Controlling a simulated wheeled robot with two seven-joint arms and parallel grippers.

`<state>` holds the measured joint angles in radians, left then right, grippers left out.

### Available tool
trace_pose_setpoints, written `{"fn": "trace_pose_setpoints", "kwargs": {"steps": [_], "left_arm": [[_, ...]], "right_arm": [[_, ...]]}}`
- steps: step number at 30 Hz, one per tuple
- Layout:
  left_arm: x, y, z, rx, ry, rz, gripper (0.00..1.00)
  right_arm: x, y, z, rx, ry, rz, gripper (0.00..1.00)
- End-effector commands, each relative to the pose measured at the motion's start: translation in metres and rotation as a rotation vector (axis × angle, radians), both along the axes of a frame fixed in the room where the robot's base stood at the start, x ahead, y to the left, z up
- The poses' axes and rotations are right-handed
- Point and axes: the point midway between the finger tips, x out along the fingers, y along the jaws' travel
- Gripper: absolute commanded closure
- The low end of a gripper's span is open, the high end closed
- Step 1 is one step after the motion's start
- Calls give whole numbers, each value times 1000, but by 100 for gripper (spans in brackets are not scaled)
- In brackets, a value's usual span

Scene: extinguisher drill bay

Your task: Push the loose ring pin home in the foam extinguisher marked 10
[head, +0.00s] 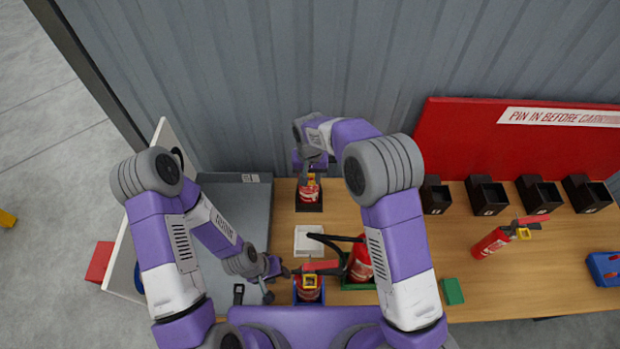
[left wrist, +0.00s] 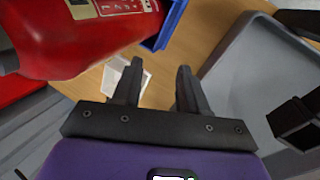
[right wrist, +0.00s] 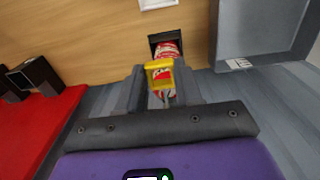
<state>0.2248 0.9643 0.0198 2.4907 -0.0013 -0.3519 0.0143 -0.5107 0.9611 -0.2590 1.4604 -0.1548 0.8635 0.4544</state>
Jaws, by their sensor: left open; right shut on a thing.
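A red extinguisher (head: 311,194) stands in a black holder at the back, its label too small to read. My right gripper (head: 310,178) is above it, shut on its top; in the right wrist view its yellow part (right wrist: 159,73) sits between the fingers. A second extinguisher (head: 308,290) with a yellow part stands in a blue holder at the front. My left gripper (head: 278,283) is open and empty just left of it; this extinguisher also shows large in the left wrist view (left wrist: 85,40). I cannot make out the ring pin or a number 10.
A third extinguisher (head: 360,262) with a black hose stands in a green holder. Another (head: 498,238) lies on the bench at right. Several black holders (head: 487,195) line the back. A grey tray (head: 235,215) is at left, a white square (head: 308,240) mid-bench. Bench right of centre is mostly free.

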Motion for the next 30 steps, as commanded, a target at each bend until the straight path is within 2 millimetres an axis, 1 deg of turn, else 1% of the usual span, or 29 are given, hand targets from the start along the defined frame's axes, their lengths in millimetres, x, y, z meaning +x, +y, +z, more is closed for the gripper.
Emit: {"fn": "trace_pose_setpoints", "kwargs": {"steps": [30], "left_arm": [[0, 0, 7, 0, 0, 0, 57]], "right_arm": [[42, 0, 0, 0, -1, -1, 100]]}}
